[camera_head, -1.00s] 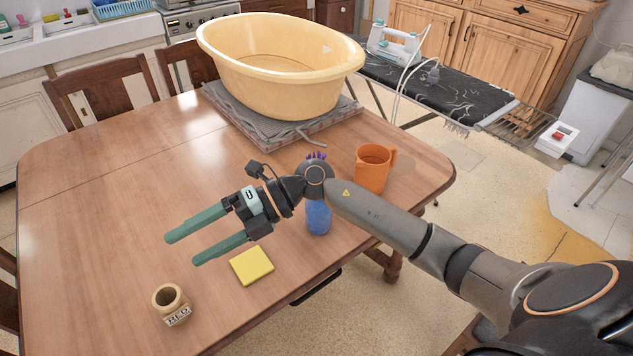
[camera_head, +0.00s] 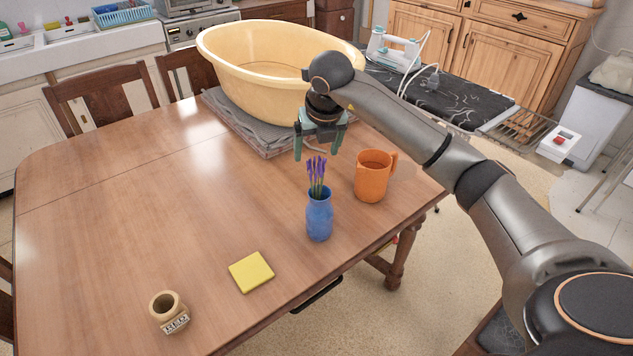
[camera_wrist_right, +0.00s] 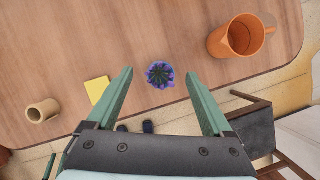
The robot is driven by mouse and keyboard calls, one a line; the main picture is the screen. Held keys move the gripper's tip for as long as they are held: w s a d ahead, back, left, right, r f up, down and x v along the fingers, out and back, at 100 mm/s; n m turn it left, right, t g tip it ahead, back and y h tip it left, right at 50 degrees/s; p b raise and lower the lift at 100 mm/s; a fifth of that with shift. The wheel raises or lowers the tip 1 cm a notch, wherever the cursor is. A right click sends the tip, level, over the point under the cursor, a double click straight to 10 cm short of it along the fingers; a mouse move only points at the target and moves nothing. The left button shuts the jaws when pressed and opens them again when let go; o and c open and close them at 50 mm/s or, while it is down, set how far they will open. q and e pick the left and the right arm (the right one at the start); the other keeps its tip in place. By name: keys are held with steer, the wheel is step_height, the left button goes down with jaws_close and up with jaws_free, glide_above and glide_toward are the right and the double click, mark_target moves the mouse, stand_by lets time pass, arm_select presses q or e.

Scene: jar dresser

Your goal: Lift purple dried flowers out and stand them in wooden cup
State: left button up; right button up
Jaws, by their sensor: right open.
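The purple dried flowers (camera_head: 317,172) stand upright in a blue vase (camera_head: 319,218) on the table. In the right wrist view the flower heads (camera_wrist_right: 159,74) show from above, just beyond and between the fingertips. My right gripper (camera_head: 317,155) is open, empty and pointing down, above and a little behind the flowers in the head view; it also shows in the right wrist view (camera_wrist_right: 158,84). The wooden cup (camera_head: 168,309) stands upright and looks empty near the table's front left; the right wrist view shows it too (camera_wrist_right: 43,110). My left gripper is not in view.
An orange mug (camera_head: 372,178) stands close to the right of the vase. A yellow square pad (camera_head: 251,272) lies between vase and cup. A large yellow basin (camera_head: 270,75) rests on folded grey cloth (camera_head: 245,125) behind. The table's left side (camera_head: 110,220) is clear.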

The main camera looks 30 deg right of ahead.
steer(key=shift+s+p+x, duration=0.15)
steer(key=shift+p+x, duration=0.1)
steer(key=shift+x, duration=1.35)
steer(key=shift+s+p+x, duration=0.15)
steer(key=shift+p+x, duration=0.05)
steer(key=shift+x, duration=1.35)
steer(key=shift+a+f, duration=0.1)
steer(key=shift+f, duration=0.05)
steer(key=shift+c, duration=0.2)
jaws_close()
